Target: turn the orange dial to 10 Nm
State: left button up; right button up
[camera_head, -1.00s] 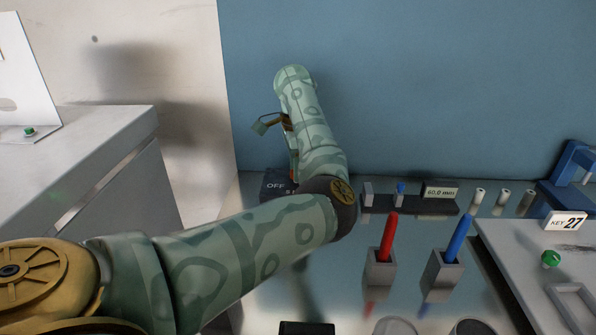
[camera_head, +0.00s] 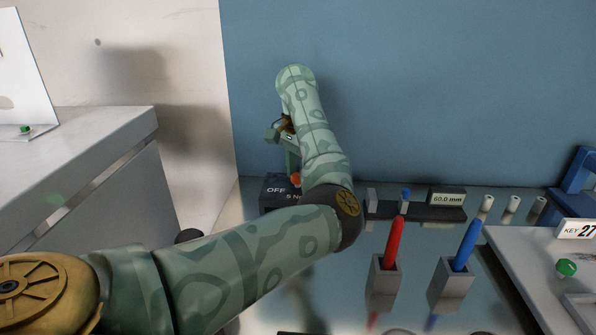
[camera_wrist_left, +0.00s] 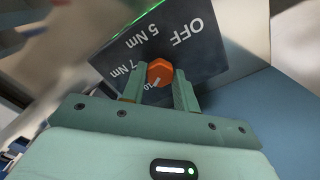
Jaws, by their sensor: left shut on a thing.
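The orange dial (camera_head: 296,179) is on a dark box (camera_head: 275,194) at the back left of the bench, partly hidden by my left arm. In the left wrist view the dial (camera_wrist_left: 160,72) sits between the fingers of my left gripper (camera_wrist_left: 161,82), which is shut on it. The box face (camera_wrist_left: 205,65) there shows OFF, 5 Nm, 7 Nm and a partly hidden 10 label. The dial's pale pointer mark points down and slightly left, toward the 10. In the head view my left gripper (camera_head: 291,158) reaches down to the dial. My right gripper is out of view.
A red marker (camera_head: 394,242) and a blue marker (camera_head: 466,243) stand in grey holders right of my arm. A 60.0 mm gauge (camera_head: 446,198) and several white cylinders stand behind them. A grey panel with a KEY 27 sign (camera_head: 577,229) is at right. A blue wall closes the back.

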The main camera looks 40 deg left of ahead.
aim_at(298, 175)
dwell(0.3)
pick_arm(q)
jog(key=o, duration=1)
notch_tip(298, 175, up, 16)
jog(key=p, duration=0.5)
jog(key=shift+r, duration=0.2)
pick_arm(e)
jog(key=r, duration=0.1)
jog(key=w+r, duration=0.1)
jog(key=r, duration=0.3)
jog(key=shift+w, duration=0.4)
